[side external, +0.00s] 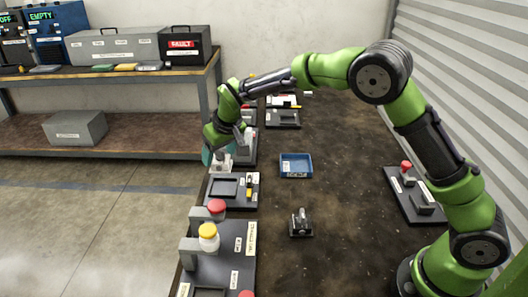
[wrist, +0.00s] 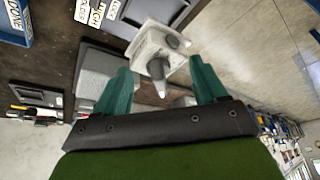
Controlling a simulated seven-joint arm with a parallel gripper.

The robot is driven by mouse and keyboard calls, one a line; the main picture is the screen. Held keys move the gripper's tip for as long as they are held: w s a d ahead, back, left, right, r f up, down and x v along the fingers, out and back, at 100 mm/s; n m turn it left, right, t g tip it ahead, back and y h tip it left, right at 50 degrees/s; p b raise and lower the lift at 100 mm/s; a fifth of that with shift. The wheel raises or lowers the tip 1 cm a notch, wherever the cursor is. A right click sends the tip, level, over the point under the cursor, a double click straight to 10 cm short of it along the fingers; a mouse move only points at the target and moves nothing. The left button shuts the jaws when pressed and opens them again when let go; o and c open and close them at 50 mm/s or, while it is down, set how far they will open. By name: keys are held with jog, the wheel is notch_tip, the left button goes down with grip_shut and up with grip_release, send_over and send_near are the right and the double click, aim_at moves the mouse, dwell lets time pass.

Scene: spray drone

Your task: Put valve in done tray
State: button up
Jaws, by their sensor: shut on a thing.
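The valve (wrist: 158,48), which I take to be the pale block with a grey stem and a pointed tip, sits between my fingertips in the wrist view. In the side view it shows as a small pale shape (side external: 222,163) under my gripper. My gripper (wrist: 160,68) has teal fingers, one on each side of the valve, and is shut on it. In the side view my gripper (side external: 214,157) is at the left edge of the dark table. The blue done tray (side external: 296,166) lies to its right. Its labelled edge shows in the wrist view (wrist: 17,38).
A dark board with a recess (side external: 224,188) lies just in front of my gripper. A fixture with a yellow-capped bottle (side external: 208,237) stands nearer. A small dark metallic part (side external: 300,222) sits in front of the tray. The table between my gripper and the tray looks clear.

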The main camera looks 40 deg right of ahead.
jog(key=d+r, duration=0.1)
jog(key=r, duration=0.1)
jog(key=d+r, duration=0.1)
jog(key=r, duration=0.1)
jog(key=shift+d, duration=0.15)
jog(key=s+d+m+h, duration=0.1)
jog(key=s+d+m, duration=0.1)
jog(key=s+d, duration=0.75)
jog(key=s+d+f+m, duration=0.2)
jog(key=s+d+f, duration=0.2)
jog(key=s+d, duration=0.3)
send_near(293, 163)
jog(key=shift+w+a+f+h, duration=0.15)
jog(key=shift+w+h, duration=0.25)
jog(key=shift+w, duration=0.6)
jog(key=shift+f, duration=1.7)
jog(key=shift+f, duration=0.15)
